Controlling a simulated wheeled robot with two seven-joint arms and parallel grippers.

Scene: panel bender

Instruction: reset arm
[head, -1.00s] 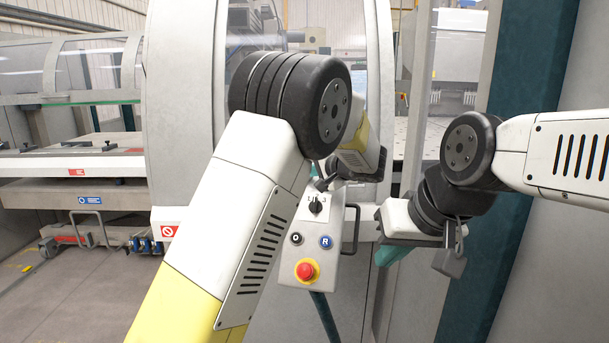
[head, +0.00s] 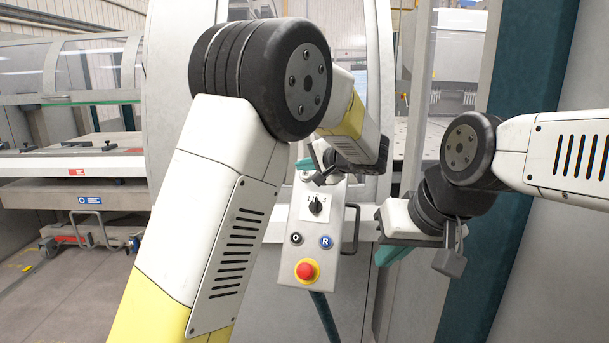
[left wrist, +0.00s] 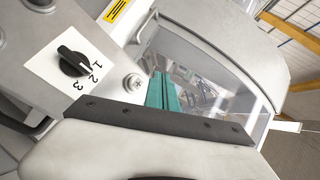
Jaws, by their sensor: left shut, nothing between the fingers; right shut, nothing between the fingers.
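The grey control box (head: 294,243) stands in front of the machine, with a black rotary selector (head: 316,206), two small push buttons and a red emergency stop (head: 306,271) on a yellow ring. My left gripper (head: 321,170) is shut and empty, just above the top of the box and apart from the selector. In the left wrist view the selector (left wrist: 72,62) shows on a white plate marked 1, 2, 3. My right gripper (head: 452,252) is shut and empty, to the right of the box, pointing down. My left arm hides part of the machine front.
A handle (head: 352,228) sticks out on the box's right side. A teal post (head: 475,260) stands behind my right arm. A sheet table (head: 75,165) and a low trolley (head: 85,235) are at the left. The floor at lower left is clear.

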